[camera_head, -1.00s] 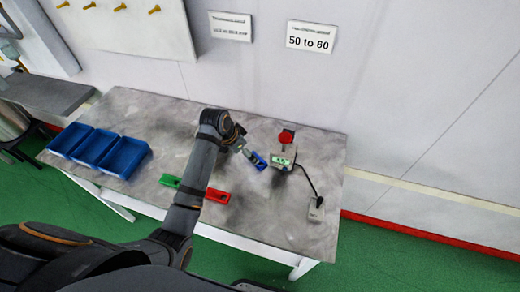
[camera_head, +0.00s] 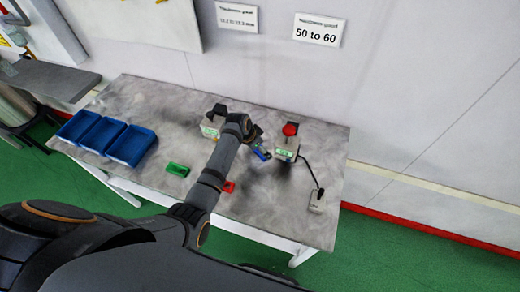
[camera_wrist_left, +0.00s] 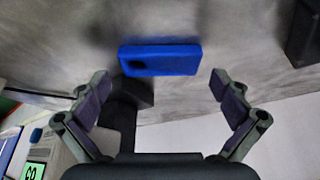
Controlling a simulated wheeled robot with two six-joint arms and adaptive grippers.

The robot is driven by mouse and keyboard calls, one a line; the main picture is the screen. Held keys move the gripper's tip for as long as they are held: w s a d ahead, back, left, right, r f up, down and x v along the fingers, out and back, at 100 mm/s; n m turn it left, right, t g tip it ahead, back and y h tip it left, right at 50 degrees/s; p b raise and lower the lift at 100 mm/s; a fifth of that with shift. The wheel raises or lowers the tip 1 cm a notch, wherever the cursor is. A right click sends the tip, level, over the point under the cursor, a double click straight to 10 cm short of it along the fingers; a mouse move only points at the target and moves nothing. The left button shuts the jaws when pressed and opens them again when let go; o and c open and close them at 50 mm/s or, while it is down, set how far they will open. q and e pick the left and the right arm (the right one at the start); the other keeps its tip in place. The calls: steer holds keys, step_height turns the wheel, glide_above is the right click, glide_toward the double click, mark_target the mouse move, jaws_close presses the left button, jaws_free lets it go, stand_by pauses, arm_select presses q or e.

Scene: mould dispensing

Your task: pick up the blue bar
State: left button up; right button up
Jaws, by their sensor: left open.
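The blue bar (camera_head: 262,153) lies on the grey table, to the left of the device with the red button. In the left wrist view the blue bar (camera_wrist_left: 160,60) lies crosswise, with a dark hole near its left end. My left gripper (camera_wrist_left: 160,80) is open and empty. Its two fingers are spread to either side, and the bar shows just beyond the fingertips, roughly centred between them. In the head view the left gripper is small and partly hidden by its arm, close to the bar. My right gripper is not in view.
A green bar (camera_head: 178,170) and a partly hidden red bar (camera_head: 229,187) lie further left on the table. Blue bins (camera_head: 131,147) stand at the left end. A red button (camera_head: 290,129) tops a device; another device (camera_head: 211,128) stands behind my arm. A cable runs to a grey box (camera_head: 317,203).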

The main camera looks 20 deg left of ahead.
arm_select(q)
steer(key=shift+w+f, duration=0.2)
steer(key=shift+f, duration=0.25)
steer(key=c, duration=1)
steer(key=shift+r, duration=0.15)
